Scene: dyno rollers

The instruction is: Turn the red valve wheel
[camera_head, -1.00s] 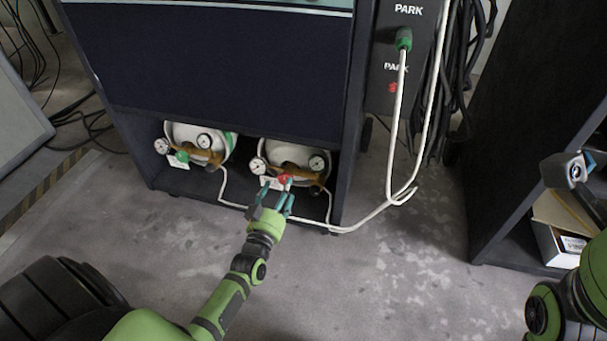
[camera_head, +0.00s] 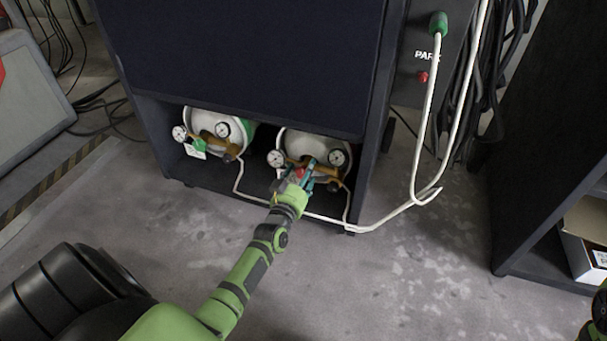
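The red valve wheel (camera_head: 299,174) is on the front of the right-hand gas cylinder (camera_head: 317,146) in the low cabinet bay. My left gripper (camera_head: 303,174) is at the wheel, with its teal fingers on both sides of it and part of the wheel hidden behind them. Whether the fingers press on the wheel is too small to tell. My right gripper is out of the picture; only a bit of my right arm shows at the lower right edge.
A second cylinder (camera_head: 208,124) with a green valve wheel (camera_head: 199,146) lies to the left. A white hose (camera_head: 393,208) runs in front of the bay and up the cabinet's right side. A dark shelf (camera_head: 545,150) stands at the right. The floor between is clear.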

